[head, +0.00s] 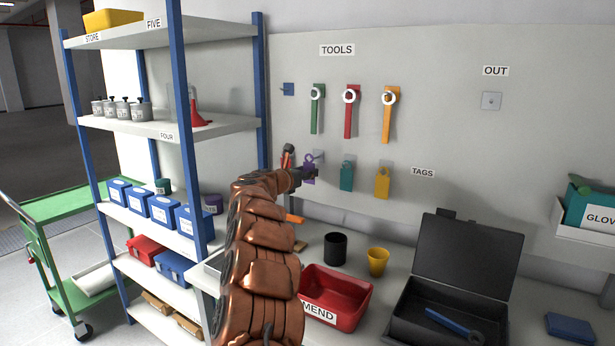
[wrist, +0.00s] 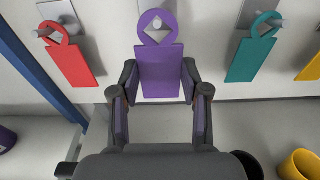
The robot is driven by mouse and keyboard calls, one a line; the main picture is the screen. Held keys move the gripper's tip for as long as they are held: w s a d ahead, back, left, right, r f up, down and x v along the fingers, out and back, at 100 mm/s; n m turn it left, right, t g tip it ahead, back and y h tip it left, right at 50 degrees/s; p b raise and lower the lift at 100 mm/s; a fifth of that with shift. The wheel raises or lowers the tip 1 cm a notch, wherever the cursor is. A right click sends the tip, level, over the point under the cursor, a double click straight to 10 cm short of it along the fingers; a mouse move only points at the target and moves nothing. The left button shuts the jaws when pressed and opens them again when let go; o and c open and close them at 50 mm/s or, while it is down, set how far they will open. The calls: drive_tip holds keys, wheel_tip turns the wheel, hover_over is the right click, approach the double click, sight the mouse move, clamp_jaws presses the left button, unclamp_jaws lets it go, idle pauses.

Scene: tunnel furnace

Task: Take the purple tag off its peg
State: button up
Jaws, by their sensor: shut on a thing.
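The purple tag (wrist: 160,72) hangs upright at the wall board, with its ring at the top. In the wrist view a grey peg end shows inside the ring, with a pale plate behind it. My gripper (wrist: 160,88) is shut on the tag, one finger against each side edge of its lower part. In the head view the purple tag (head: 310,171) shows just right of my gripper (head: 298,176), which partly covers it. Exactly how the ring sits on the peg is hard to tell.
A red tag (wrist: 73,66) hangs close on the left, a teal tag (wrist: 250,60) on the right, then a yellow tag (head: 382,183). Tools hang above. Below are a black cup (head: 335,249), a yellow cup (head: 378,262) and a red bin (head: 345,290). Blue-posted shelving (head: 189,150) stands left.

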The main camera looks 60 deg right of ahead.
drive_tip(key=a+b, duration=0.6)
drive_tip(key=a, duration=0.1)
drive_tip(key=shift+s, duration=0.15)
